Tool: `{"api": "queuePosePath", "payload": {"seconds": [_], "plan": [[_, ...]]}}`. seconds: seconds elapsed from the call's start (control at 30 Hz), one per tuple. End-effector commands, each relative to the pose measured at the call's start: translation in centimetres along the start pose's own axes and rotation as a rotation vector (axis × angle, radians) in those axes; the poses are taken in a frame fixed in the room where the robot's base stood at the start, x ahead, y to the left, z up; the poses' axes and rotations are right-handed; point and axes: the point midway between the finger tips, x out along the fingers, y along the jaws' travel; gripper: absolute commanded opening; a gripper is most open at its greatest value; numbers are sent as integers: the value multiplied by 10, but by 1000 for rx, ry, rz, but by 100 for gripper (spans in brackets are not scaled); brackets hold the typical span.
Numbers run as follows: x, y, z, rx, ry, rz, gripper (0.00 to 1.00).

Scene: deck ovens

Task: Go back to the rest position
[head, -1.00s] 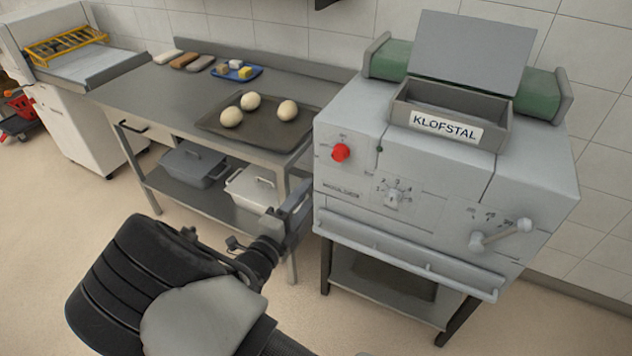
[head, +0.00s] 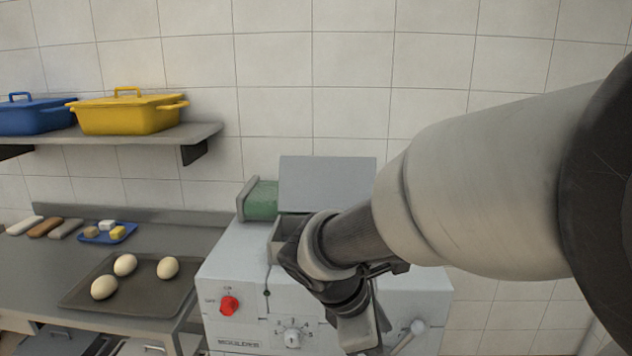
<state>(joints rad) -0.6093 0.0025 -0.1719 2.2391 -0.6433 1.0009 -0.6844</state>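My gripper (head: 365,335) hangs at the end of my arm in front of the grey moulder machine (head: 235,285), low in the middle of the head view. The arm reaches in from the right edge and hides much of the machine's right side and hopper. The gripper's fingers point down and are partly hidden, so I cannot tell whether they are open or whether anything is between them.
A red knob (head: 229,305) and a dial (head: 292,336) sit on the machine's front. Left is a steel table (head: 40,270) with a dark tray (head: 150,300) of dough balls. A shelf (head: 200,133) holds a yellow pot (head: 125,115) and a blue pot (head: 30,118).

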Motion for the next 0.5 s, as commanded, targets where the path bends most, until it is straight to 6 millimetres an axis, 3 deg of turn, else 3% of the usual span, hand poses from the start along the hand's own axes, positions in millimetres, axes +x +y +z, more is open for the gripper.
{"api": "queuePosePath", "payload": {"seconds": [0.03, 0.2, 0.4, 0.5], "plan": [[-12, -10, 20, 183, 68, -20, 50], [-46, -45, 56, 789, 278, -97, 50], [-82, -70, 76, 1337, 467, -155, 50], [-92, -75, 79, 1492, 526, -172, 50]]}}
